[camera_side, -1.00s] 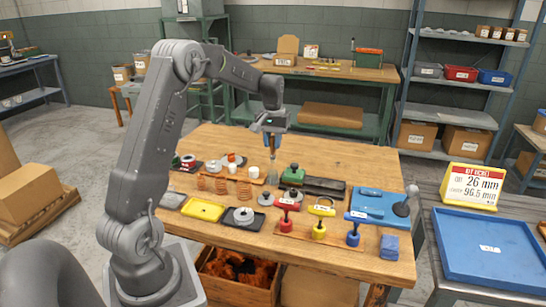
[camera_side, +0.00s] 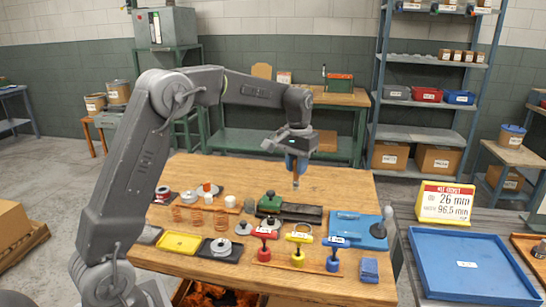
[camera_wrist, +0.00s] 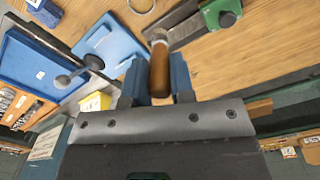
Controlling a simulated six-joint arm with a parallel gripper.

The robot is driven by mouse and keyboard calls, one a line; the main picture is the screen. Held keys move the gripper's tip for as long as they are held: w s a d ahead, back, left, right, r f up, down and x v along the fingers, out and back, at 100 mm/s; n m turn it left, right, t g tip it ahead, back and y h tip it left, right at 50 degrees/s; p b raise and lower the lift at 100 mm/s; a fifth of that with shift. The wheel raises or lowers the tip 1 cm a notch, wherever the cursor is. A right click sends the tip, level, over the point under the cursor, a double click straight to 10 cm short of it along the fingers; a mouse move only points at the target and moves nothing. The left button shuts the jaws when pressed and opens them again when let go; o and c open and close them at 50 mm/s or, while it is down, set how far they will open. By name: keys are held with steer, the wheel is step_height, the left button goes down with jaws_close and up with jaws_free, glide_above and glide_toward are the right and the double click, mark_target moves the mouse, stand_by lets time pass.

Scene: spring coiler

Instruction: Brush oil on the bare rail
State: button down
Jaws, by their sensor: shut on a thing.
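My gripper (camera_side: 296,166) is shut on a wooden-handled tool (camera_wrist: 160,68), seen between its blue fingers in the wrist view. The dark rail (camera_wrist: 182,28) and green block (camera_wrist: 222,12) also show at the top of the wrist view. I cannot tell whether oil is on the rail.
A blue tray-like board (camera_side: 352,232) with a grey knobbed post (camera_side: 388,222) lies right of the rail. Copper springs (camera_side: 198,215) lie left. The wood behind the rail is clear.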

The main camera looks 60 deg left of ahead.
steer(key=shift+m, duration=0.5)
steer(key=shift+w+d+f, duration=0.1)
steer(key=shift+d+f, duration=0.5)
steer(key=shift+f, duration=1.15)
steer(key=shift+w+d+f, duration=0.1)
steer(key=shift+d+f, duration=0.45)
steer(key=shift+f, duration=1.15)
steer(key=shift+w+d+f, duration=0.1)
steer(key=shift+d+f, duration=0.5)
steer(key=shift+f, duration=1.15)
steer(key=shift+f, duration=1)
steer(key=shift+r, duration=2.35)
steer(key=shift+a, duration=0.1)
